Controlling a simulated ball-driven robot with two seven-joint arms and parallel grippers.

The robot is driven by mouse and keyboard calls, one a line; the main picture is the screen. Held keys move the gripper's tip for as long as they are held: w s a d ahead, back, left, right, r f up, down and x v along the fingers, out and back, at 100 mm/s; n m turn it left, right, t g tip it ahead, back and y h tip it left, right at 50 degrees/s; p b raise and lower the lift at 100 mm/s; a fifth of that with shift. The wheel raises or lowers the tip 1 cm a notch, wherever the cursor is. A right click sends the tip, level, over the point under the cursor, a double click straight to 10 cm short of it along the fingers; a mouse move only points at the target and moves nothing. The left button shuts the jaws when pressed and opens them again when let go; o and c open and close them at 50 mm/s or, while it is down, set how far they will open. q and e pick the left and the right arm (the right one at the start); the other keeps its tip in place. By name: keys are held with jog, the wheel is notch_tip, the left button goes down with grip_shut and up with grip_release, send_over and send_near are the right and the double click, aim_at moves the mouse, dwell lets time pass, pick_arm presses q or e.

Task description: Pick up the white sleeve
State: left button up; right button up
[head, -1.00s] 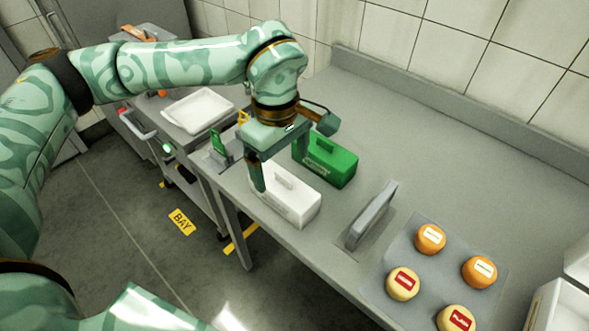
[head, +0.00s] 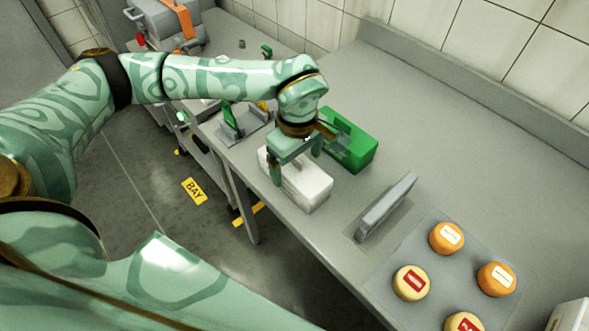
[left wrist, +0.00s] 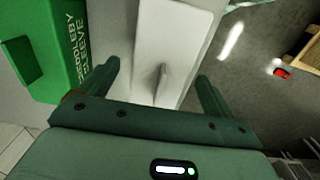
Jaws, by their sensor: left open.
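The white sleeve (head: 313,190) is a white box with a thin raised grip on top, standing near the front edge of the grey counter. It also shows in the left wrist view (left wrist: 172,35), with its grip between my fingers. My left gripper (head: 296,167) is open, pointing down over the white sleeve, with one finger to each side of the grip. The left wrist view shows the open fingers (left wrist: 160,75) apart from the grip. The gripper hides part of the sleeve's top in the head view. My right gripper is not in view.
A green sleeve (head: 350,147) stands close behind the white one. To the right are an upright grey plate (head: 386,207) and a grey mat (head: 440,275) with orange and pale cheese wheels. A green upright piece (head: 231,122) stands to the left. Bare counter lies behind.

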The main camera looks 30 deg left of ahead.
aim_at(295, 165)
pick_arm(q)
jog(key=f, duration=0.4)
jog(key=shift+w+a+f+b, duration=0.1)
jog(key=shift+a+b, duration=0.2)
jog(key=shift+b, duration=0.1)
jog(key=c, duration=1)
jog(key=shift+o, duration=0.2)
